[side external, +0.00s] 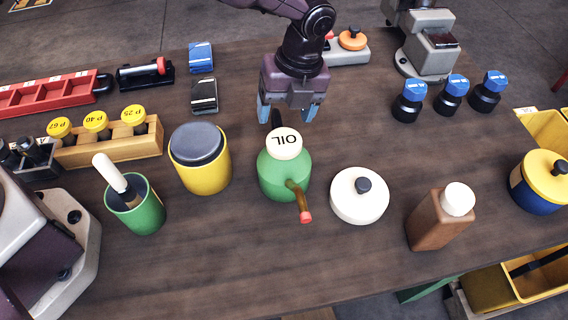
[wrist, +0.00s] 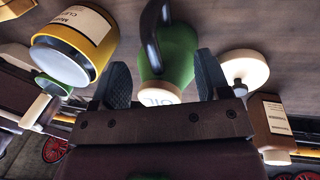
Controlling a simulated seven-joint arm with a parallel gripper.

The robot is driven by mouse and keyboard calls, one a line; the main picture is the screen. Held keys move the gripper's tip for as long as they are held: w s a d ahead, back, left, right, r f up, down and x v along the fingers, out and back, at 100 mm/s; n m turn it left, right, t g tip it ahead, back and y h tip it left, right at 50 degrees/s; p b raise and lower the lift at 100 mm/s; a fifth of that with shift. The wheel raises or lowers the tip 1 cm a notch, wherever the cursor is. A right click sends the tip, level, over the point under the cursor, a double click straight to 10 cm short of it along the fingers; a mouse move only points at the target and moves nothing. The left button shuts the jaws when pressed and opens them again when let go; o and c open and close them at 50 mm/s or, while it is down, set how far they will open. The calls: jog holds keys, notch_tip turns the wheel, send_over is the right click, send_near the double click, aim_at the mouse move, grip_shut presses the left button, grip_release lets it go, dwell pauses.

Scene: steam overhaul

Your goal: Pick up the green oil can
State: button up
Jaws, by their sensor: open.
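The green oil can (side external: 283,178) stands upright on the wooden workbench. It has a white top marked OIL, a dark handle at the back and a brown spout with a red tip toward the front. My gripper (side external: 289,112) is open behind the can's handle, and nothing is between its fingers there. In the wrist view, the can (wrist: 178,55) shows beyond and between the two open fingers of my gripper (wrist: 160,80), its dark handle rising near the left one. I cannot tell whether a finger touches it.
A yellow tin (side external: 203,174) stands close left of the can, and a white round pot (side external: 345,203) close right. A green cup with a brush (side external: 146,213) is further left. A brown bottle (side external: 432,228) stands further right. Several blue-capped jars (side external: 451,100) stand at back right.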

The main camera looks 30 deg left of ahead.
aim_at(282, 126)
jog(key=f, duration=0.3)
jog(key=shift+s+a+f, duration=0.1)
jog(key=shift+s+f, duration=0.25)
grip_shut()
